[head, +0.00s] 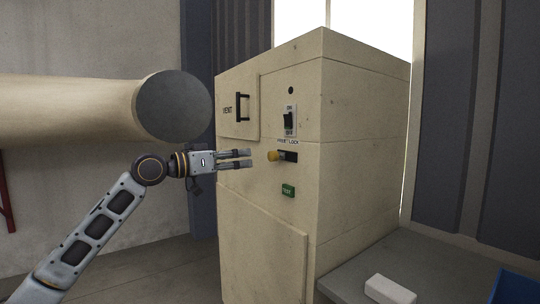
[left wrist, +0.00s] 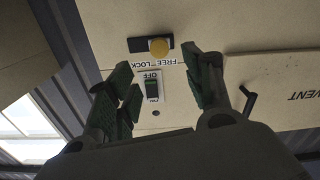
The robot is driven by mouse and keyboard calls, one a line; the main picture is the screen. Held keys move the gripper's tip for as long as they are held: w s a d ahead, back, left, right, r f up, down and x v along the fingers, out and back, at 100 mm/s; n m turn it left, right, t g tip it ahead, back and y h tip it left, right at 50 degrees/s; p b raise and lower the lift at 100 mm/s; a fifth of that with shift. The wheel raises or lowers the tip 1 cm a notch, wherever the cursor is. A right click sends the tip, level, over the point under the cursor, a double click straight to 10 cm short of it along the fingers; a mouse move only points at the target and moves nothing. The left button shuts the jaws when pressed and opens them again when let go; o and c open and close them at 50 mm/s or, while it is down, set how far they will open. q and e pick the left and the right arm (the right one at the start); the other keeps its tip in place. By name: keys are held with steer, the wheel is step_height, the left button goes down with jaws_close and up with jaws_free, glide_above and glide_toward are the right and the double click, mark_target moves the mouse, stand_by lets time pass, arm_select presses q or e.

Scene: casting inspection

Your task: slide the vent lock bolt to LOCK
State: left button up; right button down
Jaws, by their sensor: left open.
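The vent lock bolt has a yellow knob (head: 273,156) at the left end of a dark slot (head: 291,156), under the FREE side of the FREE–LOCK label (head: 288,141). The knob also shows in the left wrist view (left wrist: 159,47), which is upside down, with the slot (left wrist: 136,44) to its left. My left gripper (head: 251,158) is open and empty. It is in front of the cabinet, left of the knob and apart from it in the head view. My right gripper is not in view.
The beige cabinet (head: 268,215) has a VENT door (head: 238,110) with a black handle (head: 242,107), an ON/OFF switch (head: 289,120) above the slot and a green label (head: 288,190) below. A large duct (head: 75,109) is at left. A white block (head: 390,289) lies lower right.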

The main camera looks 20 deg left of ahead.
mark_target(270, 155)
arm_select(q)
steer(key=p+x, duration=0.1)
steer(key=x, duration=0.5)
steer(key=shift+r+p, duration=0.15)
steer(key=shift+p, duration=0.25)
steer(key=x, duration=0.3)
steer(key=shift+p, duration=0.4)
steer(key=shift+p+x, duration=0.3)
steer(key=shift+x, duration=0.75)
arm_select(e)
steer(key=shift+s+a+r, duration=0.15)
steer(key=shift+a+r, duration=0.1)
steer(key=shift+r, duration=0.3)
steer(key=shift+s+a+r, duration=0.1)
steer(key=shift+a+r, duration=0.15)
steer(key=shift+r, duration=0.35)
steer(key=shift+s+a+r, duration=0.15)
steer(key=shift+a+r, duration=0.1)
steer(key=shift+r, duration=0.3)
arm_select(q)
jaws_close()
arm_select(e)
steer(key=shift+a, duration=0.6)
